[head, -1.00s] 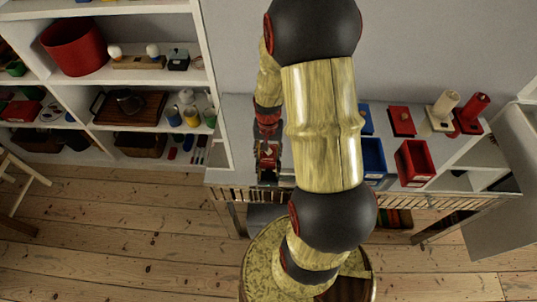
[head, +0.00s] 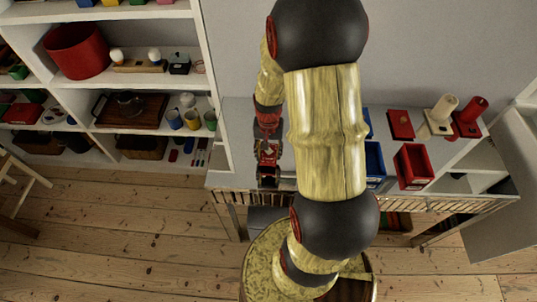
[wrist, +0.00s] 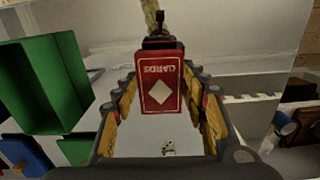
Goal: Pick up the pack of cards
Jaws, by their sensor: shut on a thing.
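The pack of cards (wrist: 158,88) is red, with a white diamond and the word CARDS, which reads upside down in the wrist view. My gripper (wrist: 160,74) has its fingers on both sides of the pack and is shut on it. In the head view my gripper (head: 267,168) hangs over the left part of the grey tabletop (head: 236,150), left of my arm. The pack is hard to make out there, and my arm hides part of the tabletop.
A blue bin (head: 374,160) and a red bin (head: 414,166) stand right of my arm. A green bin (wrist: 45,82) shows left of the gripper in the wrist view. A white shelf (head: 214,90) with several items stands at left. The front floorboards (head: 130,240) are clear.

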